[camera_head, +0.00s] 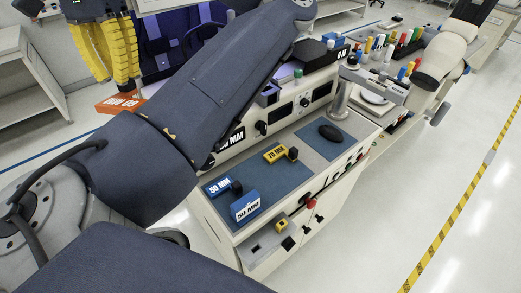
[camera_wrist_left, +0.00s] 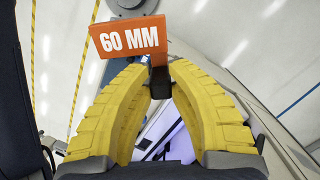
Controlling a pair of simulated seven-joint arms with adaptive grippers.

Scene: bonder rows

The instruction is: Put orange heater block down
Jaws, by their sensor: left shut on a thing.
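The orange heater block (camera_head: 121,103), marked 60 MM, shows at the upper left of the head view, below the yellow fingers of my left gripper (camera_head: 122,88). In the left wrist view the orange block (camera_wrist_left: 128,38) lies beyond the fingertips, its label facing the camera. My left gripper (camera_wrist_left: 159,78) is shut on the block's dark stem. The block's underside is hidden, and I cannot tell whether it touches anything below. My right gripper is not in view.
Blue blocks marked 50 MM (camera_head: 245,206) and a yellow 70 MM block (camera_head: 275,153) stand on the bonder's blue mat (camera_head: 268,180). A dark oval object (camera_head: 331,132) lies on another blue mat. Several coloured bottles stand farther back. Floor at right is clear.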

